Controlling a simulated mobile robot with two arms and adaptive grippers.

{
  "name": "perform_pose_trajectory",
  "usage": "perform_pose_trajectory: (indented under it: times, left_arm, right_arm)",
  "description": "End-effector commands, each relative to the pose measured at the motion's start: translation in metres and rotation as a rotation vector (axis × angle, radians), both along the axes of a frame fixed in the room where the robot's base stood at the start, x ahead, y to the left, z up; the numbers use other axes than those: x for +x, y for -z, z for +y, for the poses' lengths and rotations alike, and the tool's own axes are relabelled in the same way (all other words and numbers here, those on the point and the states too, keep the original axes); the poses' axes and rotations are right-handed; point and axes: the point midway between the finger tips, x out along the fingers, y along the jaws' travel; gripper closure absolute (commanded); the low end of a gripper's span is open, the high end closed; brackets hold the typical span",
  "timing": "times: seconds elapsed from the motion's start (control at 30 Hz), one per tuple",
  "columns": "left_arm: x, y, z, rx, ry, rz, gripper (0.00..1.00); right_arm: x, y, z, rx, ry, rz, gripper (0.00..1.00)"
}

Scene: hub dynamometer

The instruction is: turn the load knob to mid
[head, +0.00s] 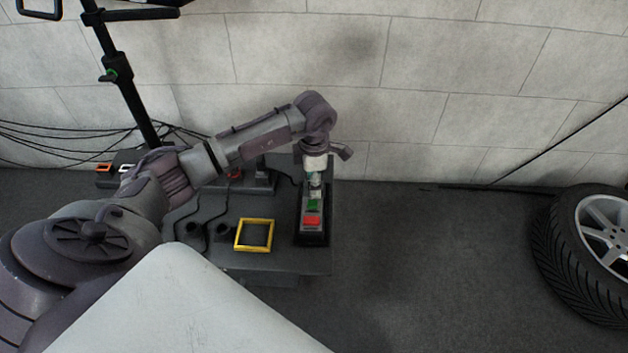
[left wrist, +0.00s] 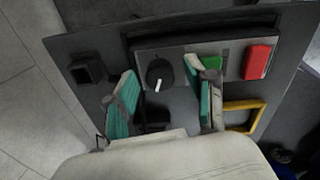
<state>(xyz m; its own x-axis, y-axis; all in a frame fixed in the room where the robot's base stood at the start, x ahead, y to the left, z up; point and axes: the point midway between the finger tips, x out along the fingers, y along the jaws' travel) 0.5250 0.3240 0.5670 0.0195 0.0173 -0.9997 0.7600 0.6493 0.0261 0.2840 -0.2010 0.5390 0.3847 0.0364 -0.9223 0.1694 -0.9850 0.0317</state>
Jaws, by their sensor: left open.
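The load knob (left wrist: 159,74) is a round black dial with a white pointer line, on a grey control panel (left wrist: 133,58). In the left wrist view its pointer aims down toward the gripper. My left gripper (left wrist: 165,95) is open, with green-padded fingers on either side of the knob in that view; I cannot tell whether they touch it. In the head view my left gripper (head: 315,188) is over the far end of the panel and hides the knob. A green button (left wrist: 211,63) and a red button (left wrist: 257,62) sit beside the knob. My right gripper is not in view.
The panel stands on a dark bench (head: 285,262) with a yellow square frame (head: 254,235) beside it. Black cables run over the bench. A pale block wall (head: 440,90) is behind. A tyred wheel (head: 590,255) is at the right, with clear floor between.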

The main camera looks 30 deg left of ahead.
Motion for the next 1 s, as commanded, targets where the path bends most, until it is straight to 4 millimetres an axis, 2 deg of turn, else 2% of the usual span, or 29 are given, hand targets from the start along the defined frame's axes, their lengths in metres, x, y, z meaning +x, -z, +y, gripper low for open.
perform_pose_trajectory:
  times: [0.1,0.13,0.4,0.47,0.77,1.0]
  left_arm:
    - [0.000,0.000,0.000,0.000,0.000,0.000,0.44]
    - [0.000,0.000,0.000,0.000,0.000,0.000,0.48]
    - [0.000,0.000,0.000,-0.001,0.000,0.001,0.93]
    - [0.000,0.000,0.000,-0.001,0.000,0.001,1.00]
    - [0.000,-0.001,0.000,-0.001,0.033,0.001,1.00]
    - [0.001,-0.001,0.001,0.000,0.160,-0.001,1.00]
  right_arm:
    - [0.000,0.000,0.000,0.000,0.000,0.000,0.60]
    - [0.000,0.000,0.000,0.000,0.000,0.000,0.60]
    - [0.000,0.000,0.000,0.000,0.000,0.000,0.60]
    - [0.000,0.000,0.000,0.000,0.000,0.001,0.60]
    - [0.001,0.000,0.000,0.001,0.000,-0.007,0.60]
    - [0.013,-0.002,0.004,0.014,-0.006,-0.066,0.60]
